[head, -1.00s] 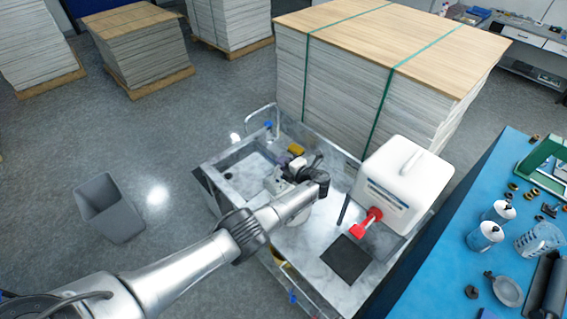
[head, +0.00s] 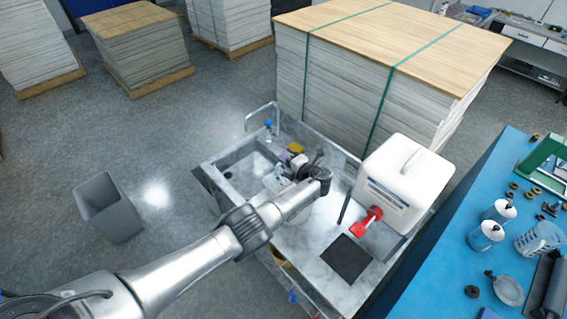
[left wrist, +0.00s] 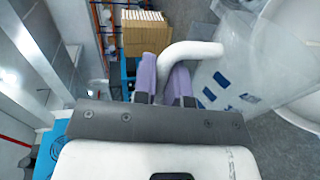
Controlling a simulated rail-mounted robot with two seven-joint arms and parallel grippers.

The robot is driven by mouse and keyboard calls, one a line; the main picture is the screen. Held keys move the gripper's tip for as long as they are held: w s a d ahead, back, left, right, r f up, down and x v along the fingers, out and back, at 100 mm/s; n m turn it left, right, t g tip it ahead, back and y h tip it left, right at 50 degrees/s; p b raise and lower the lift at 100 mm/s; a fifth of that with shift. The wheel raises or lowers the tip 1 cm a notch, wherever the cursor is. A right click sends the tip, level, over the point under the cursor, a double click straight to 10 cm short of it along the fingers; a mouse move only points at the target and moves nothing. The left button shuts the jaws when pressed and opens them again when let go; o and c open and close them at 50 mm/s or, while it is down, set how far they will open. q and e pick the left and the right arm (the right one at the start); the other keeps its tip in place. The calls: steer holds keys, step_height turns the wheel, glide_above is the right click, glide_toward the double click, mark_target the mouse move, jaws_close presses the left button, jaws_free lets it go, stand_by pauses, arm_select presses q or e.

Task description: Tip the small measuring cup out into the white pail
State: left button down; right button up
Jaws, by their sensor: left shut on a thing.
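My left gripper (left wrist: 166,85), with purple finger pads, is shut on the white curved handle of the small measuring cup (left wrist: 245,65). The cup is translucent with blue markings and sits to the right of the fingers in the left wrist view. I cannot tell its exact tilt or what is in it. A white curved rim at the right edge of that view looks like the white pail (left wrist: 300,112), close to the cup. In the head view my left gripper (head: 290,166) is over the grey cart by its basin, and my wrist partly hides the cup. My right gripper is not in view.
A white jug with a red tap (head: 405,185) stands on the cart (head: 315,243), with a dark pad (head: 346,258) before it. A blue bench (head: 440,270) at right holds bottles and a larger measuring cup (head: 540,239). A paper stack (head: 340,100) stands behind.

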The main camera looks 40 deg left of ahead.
arm_select(q)
steer(key=shift+w+d+r+m+g+b, duration=0.1)
steer(key=shift+w+r+m+g+b, duration=0.15)
steer(key=shift+w+m+b, duration=0.45)
steer(key=shift+w+b, duration=0.15)
steer(key=shift+b, duration=0.15)
stand_by(2.5)
stand_by(0.7)
